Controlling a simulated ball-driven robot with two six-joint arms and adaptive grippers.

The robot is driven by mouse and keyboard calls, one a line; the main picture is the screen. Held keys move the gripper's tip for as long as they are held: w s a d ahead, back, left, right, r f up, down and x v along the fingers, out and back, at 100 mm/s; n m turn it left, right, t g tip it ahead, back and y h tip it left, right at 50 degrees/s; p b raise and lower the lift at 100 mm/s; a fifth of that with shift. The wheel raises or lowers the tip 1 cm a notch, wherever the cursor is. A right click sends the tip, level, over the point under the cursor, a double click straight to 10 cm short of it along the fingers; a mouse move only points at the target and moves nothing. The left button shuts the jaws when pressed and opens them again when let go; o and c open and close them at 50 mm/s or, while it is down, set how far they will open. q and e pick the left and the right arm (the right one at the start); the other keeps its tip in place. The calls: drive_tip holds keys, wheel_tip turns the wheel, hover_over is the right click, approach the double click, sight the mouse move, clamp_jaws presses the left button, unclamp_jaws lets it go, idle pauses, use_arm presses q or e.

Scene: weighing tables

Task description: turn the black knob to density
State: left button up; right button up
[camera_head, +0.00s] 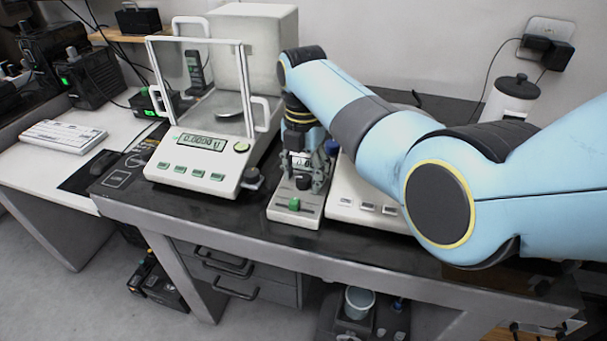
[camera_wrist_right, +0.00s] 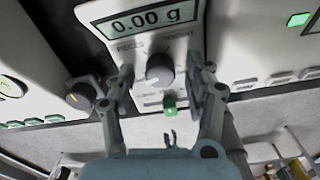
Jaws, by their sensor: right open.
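The black knob (camera_wrist_right: 163,66) is on the front panel of a small scale (camera_head: 294,214) in the middle of the dark bench. In the right wrist view a light patch shows on the knob's lower left face. "PIECES" and "WEIGHT" are printed above it; lettering lower down is too small to read. The scale's display (camera_wrist_right: 143,17) reads 0.00 g. My right gripper (camera_wrist_right: 160,76) is open, with one finger on each side of the knob; I cannot tell if they touch it. In the head view the right gripper (camera_head: 304,182) points down over the panel. My left gripper is not in view.
A balance with a glass shield (camera_head: 205,146) stands close on the left, with its own dark knob (camera_head: 252,175). Another white instrument (camera_head: 362,205) stands close on the right, partly behind my arm.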

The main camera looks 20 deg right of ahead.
clamp_jaws()
idle(0.4)
